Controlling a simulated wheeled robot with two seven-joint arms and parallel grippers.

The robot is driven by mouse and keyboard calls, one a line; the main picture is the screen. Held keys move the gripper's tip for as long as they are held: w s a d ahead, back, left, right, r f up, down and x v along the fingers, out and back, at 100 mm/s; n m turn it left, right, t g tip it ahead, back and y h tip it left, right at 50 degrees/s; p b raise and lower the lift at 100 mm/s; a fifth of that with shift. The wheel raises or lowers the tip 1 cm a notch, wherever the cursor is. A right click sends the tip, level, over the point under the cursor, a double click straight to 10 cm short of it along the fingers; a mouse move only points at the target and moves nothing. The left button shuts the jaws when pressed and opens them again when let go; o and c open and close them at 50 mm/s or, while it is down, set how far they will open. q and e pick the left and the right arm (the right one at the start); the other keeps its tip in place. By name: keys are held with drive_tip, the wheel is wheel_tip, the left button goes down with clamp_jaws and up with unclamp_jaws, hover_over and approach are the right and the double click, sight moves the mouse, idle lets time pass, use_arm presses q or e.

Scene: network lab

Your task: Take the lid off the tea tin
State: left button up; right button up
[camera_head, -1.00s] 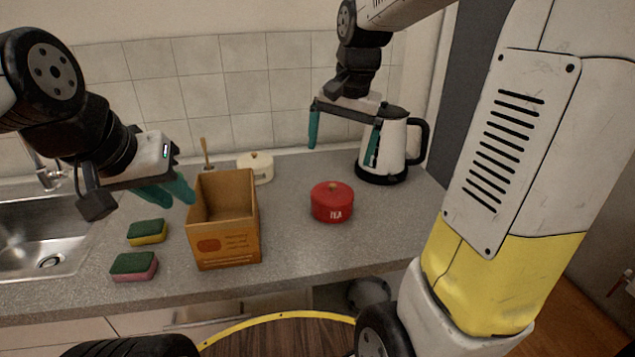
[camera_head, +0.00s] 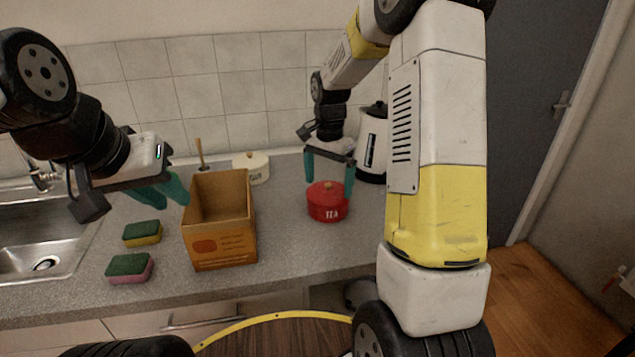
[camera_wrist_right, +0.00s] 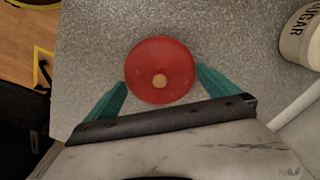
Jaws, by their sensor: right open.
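The red tea tin (camera_head: 327,210) stands upright on the grey counter, marked TEA on its front. Its red lid (camera_head: 322,190) with a small light knob is on top; the lid (camera_wrist_right: 150,62) also shows from above in the right wrist view. My right gripper (camera_head: 329,184) is open above the tin, pointing down. In the right wrist view its teal fingers (camera_wrist_right: 160,92) are spread to either side of the lid's near edge, with no clear contact. My left gripper (camera_head: 163,192) hangs left of the cardboard box, its teal fingers apart and empty.
An open cardboard box (camera_head: 223,250) stands left of the tin. Two sponges (camera_head: 142,234) (camera_head: 130,268) lie left of it by the sink (camera_head: 25,262). A cream sugar tin (camera_head: 258,172) is behind the box, and a kettle (camera_head: 371,150) is behind my right arm.

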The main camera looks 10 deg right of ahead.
drive_tip(key=shift+f, duration=0.4)
drive_tip(key=shift+c, duration=0.4)
drive_tip(key=c, duration=1.1)
drive_tip(key=shift+s, duration=0.1)
drive_tip(key=shift+c, duration=0.9)
drive_tip(key=shift+f, duration=0.1)
